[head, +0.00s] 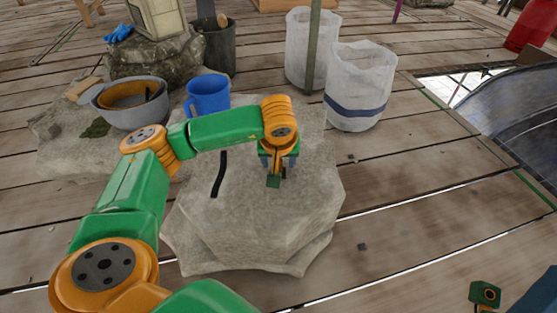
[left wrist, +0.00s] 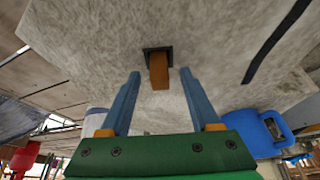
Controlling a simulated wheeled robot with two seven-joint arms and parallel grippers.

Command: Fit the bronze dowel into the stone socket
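The bronze dowel (left wrist: 159,72) stands at the dark square socket (left wrist: 147,51) in the pale stone (left wrist: 90,45), its far end at the opening. I cannot tell how deep it sits. My left gripper (left wrist: 160,76) is open, with one blue finger on each side of the dowel and a visible gap to both. In the head view my left gripper (head: 278,167) points down over the front stone block (head: 250,225). There the dowel (head: 276,171) shows as a thin strip between the fingers, above the small dark socket (head: 272,182).
A black strip (head: 219,175) lies on the stone left of the socket. Behind are a blue mug (head: 208,96), a grey bowl (head: 130,112), a dark bucket (head: 218,48) and two whitish sacks (head: 360,85). The plank floor to the right is mostly clear.

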